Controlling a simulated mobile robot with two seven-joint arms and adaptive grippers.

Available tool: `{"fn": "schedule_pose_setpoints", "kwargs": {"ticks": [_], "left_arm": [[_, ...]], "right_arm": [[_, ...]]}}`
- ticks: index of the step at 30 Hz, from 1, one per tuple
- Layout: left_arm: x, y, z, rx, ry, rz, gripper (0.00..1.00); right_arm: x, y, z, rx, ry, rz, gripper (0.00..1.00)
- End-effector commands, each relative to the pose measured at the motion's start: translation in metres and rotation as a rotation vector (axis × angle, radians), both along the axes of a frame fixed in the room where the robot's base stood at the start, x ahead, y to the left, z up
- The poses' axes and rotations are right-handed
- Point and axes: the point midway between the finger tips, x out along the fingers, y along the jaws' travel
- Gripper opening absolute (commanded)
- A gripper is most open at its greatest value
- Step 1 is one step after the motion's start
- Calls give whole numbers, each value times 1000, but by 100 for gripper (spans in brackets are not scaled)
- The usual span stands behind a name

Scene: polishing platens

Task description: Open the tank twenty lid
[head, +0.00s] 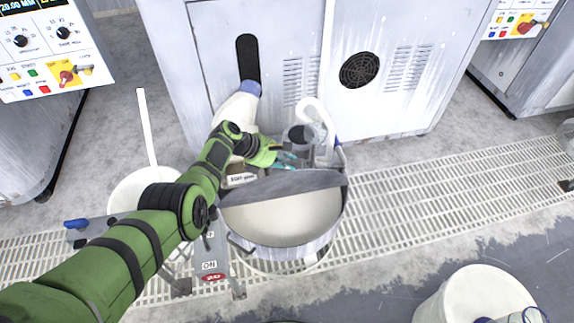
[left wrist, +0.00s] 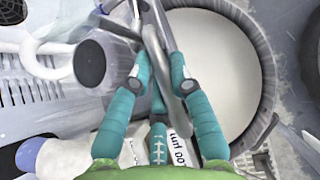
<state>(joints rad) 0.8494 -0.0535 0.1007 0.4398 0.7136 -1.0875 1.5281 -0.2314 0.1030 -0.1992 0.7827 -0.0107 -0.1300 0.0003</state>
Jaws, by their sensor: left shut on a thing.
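The tank (head: 318,244) is a round metal vessel with a pale interior, near the middle of the head view. A red 20 plate (head: 212,277) sits on the stand beside it. The grey lid (head: 290,184) stands steeply tilted at the tank's far side, so much of the opening shows. My left gripper (head: 287,160) reaches behind the lid. In the left wrist view its teal fingers (left wrist: 160,82) are shut on the lid (left wrist: 171,95), seen nearly edge-on beside the open tank (left wrist: 215,70). Whether they hold its rim or a handle is hidden. My right gripper is not in view.
A grey machine cabinet (head: 285,40) stands close behind the tank. A white pipe (head: 315,115) rises beside the lid. A white bucket (head: 125,190) stands left, partly behind my arm; another bucket (head: 470,295) stands front right. Floor grating (head: 440,190) right of the tank is clear.

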Motion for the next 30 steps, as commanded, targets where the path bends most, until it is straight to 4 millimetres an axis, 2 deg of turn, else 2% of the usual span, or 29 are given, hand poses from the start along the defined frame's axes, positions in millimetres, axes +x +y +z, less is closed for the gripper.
{"fn": "schedule_pose_setpoints", "kwargs": {"ticks": [11, 12, 13, 25, 30], "left_arm": [[1, 0, 1, 2, -5, -4, 0], [1, 0, 1, 2, -5, -4, 37], [1, 0, 1, 2, -4, -3, 46], [0, 1, 1, 1, -2, -1, 46], [-1, 7, 7, -2, -5, 0, 46]], "right_arm": [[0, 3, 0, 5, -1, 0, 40], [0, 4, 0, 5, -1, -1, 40], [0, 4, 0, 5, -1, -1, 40], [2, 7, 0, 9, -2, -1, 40], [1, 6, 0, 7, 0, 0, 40]]}}
